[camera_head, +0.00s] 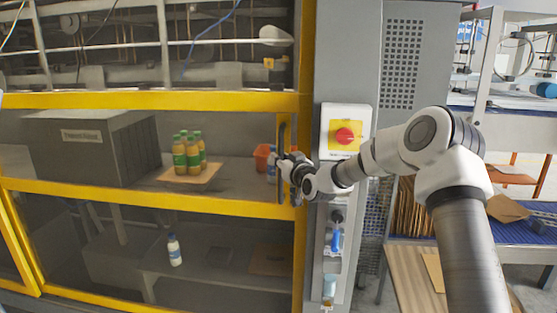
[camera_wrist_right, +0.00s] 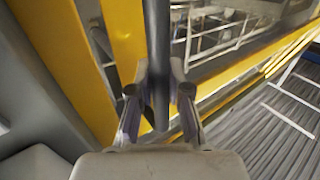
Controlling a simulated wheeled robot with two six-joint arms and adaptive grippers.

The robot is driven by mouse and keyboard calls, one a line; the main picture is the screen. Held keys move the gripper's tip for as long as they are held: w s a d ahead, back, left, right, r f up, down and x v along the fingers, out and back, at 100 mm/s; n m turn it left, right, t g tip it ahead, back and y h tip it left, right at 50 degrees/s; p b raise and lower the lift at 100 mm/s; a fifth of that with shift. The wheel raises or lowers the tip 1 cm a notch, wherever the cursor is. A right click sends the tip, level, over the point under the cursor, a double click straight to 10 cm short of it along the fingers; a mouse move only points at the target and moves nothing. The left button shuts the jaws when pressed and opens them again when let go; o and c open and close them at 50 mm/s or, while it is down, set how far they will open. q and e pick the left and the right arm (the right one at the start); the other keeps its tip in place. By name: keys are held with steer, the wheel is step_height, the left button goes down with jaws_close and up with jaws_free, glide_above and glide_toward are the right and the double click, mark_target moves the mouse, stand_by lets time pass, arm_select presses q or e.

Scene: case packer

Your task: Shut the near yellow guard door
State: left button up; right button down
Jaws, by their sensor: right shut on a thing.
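The near yellow guard door (camera_head: 150,198) fills the left and middle of the head view, with clear panes in a yellow frame. Its right edge lies along the yellow post beside the grey cabinet, and I cannot tell whether a small gap is left. A dark vertical handle bar (camera_head: 282,135) stands at that edge. My right gripper (camera_head: 284,170) is at the handle. In the right wrist view the fingers (camera_wrist_right: 159,90) are shut around the dark bar (camera_wrist_right: 160,50), with yellow frame members behind it. My left gripper is not in view.
Behind the panes are several orange-yellow bottles (camera_head: 188,155) on a board, a grey box (camera_head: 95,148), an orange bin (camera_head: 263,157) and a white bottle (camera_head: 174,250). The grey cabinet (camera_head: 345,60) carries a red knob (camera_head: 345,136). A blue-topped conveyor (camera_head: 530,232) stands at right.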

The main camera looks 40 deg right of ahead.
steer(key=shift+d, duration=0.1)
steer(key=c, duration=1.1)
jaws_free()
steer(key=shift+s, duration=0.1)
steer(key=shift+s+d, duration=0.15)
steer(key=shift+d, duration=0.05)
steer(key=shift+a, duration=0.1)
steer(key=s+a, duration=0.2)
steer(key=s, duration=0.9)
steer(key=shift+s, duration=0.35)
